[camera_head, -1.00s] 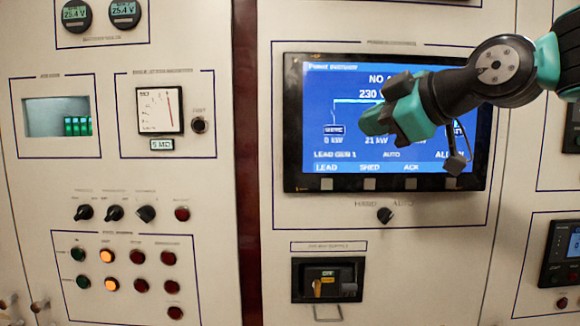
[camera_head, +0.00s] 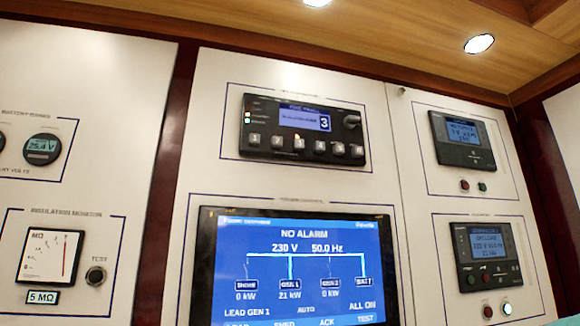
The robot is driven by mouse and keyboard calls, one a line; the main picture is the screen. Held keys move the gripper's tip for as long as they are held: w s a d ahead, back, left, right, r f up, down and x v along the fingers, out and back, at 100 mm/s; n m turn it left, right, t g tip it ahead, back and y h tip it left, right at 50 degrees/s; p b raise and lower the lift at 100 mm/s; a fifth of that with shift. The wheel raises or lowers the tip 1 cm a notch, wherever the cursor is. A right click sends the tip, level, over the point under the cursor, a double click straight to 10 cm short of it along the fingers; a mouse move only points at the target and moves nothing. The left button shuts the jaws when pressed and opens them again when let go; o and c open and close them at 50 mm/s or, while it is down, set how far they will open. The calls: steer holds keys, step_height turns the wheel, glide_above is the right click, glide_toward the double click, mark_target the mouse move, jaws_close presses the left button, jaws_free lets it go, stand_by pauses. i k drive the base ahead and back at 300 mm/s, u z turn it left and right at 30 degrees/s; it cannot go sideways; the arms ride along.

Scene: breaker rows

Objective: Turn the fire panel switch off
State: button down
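A dark panel (camera_head: 304,132) is mounted high on the white cabinet, above the large blue screen. Its small label is too blurred to read surely, but it looks like the fire panel. It has a small blue display (camera_head: 303,118) showing a 3 and a row of grey numbered buttons (camera_head: 298,144) below. A dark knob-like switch (camera_head: 352,122) sits at its right end; its setting cannot be read. My gripper is not in view; only a thin teal sliver of my arm shows at the bottom right edge.
The large blue screen (camera_head: 297,268) reads NO ALARM. Two control units, an upper one (camera_head: 462,139) and a lower one (camera_head: 487,252), are on the right. Round gauges and a meter (camera_head: 49,256) are on the left. A wooden ceiling (camera_head: 330,40) with lights is above.

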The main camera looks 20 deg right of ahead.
mark_target(350, 121)
steer(key=u, duration=1.25)
steer(key=k, duration=0.8)
steer(key=z, duration=1.25)
steer(key=i, duration=0.5)
